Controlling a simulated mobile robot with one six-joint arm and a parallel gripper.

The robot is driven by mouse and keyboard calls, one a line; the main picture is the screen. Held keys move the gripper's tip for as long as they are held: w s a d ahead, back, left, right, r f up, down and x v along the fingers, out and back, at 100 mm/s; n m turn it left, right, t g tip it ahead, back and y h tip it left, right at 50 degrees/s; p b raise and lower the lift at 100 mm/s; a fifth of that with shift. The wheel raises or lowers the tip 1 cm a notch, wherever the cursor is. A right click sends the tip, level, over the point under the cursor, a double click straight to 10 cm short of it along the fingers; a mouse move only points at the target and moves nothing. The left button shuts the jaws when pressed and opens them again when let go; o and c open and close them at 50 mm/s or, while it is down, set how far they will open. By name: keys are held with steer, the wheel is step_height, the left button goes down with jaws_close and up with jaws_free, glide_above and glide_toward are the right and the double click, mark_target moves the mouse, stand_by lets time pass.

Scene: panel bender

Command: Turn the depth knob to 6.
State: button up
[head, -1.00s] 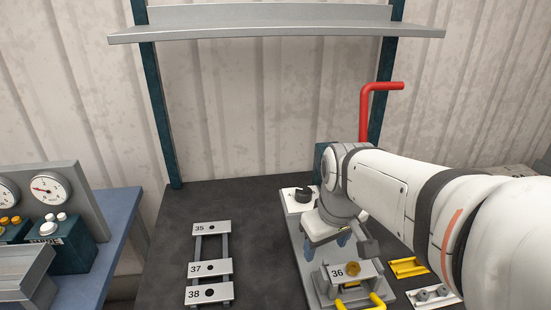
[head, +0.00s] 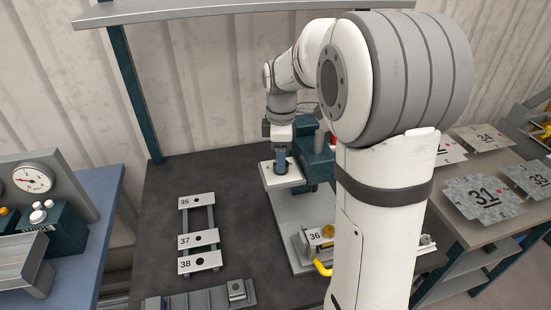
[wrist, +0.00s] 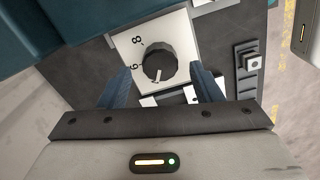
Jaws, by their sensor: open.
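The depth knob (wrist: 158,66) is a dark ribbed dial with a pale pointer line, set on a white plate (wrist: 127,47). The figures 8 and 6 show on the plate left of the dial in the wrist view; the pointer line points down toward my gripper, at neither of them. My gripper (wrist: 163,80) is open, its two blue fingers on either side of the knob's near part. I cannot tell whether they touch it. In the head view my gripper (head: 281,170) points down over the white plate (head: 270,178), and it hides the knob there.
The teal bender body (head: 314,165) stands right beside my gripper. The die marked 36 (head: 315,236) with a yellow handle (head: 321,268) sits nearer on the grey base. A rack with dies 35, 37 and 38 (head: 199,240) lies left. Numbered sheets (head: 478,196) lie right.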

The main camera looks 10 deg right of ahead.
steer(key=shift+f, duration=1.2)
